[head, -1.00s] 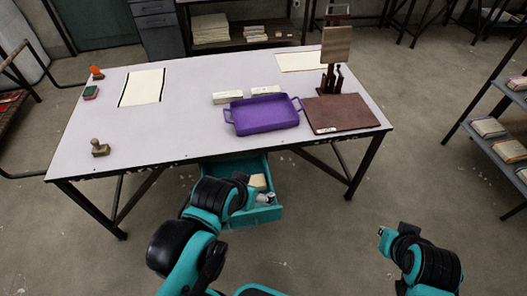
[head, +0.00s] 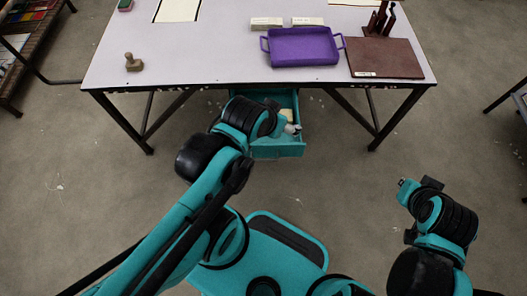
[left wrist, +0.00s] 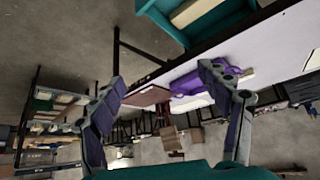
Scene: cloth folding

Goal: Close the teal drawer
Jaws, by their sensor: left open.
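My left arm covers the drawer's left part in the head view. My left gripper (left wrist: 161,76) has its two fingers spread with nothing between them. My right gripper (head: 402,184) is over the floor to the right, away from the drawer.
The table (head: 210,55) holds a purple tray (head: 303,47), a brown board (head: 385,58), pale blocks and a wooden stamp (head: 133,62). Its legs stand on both sides of the drawer. The floor in front is clear.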

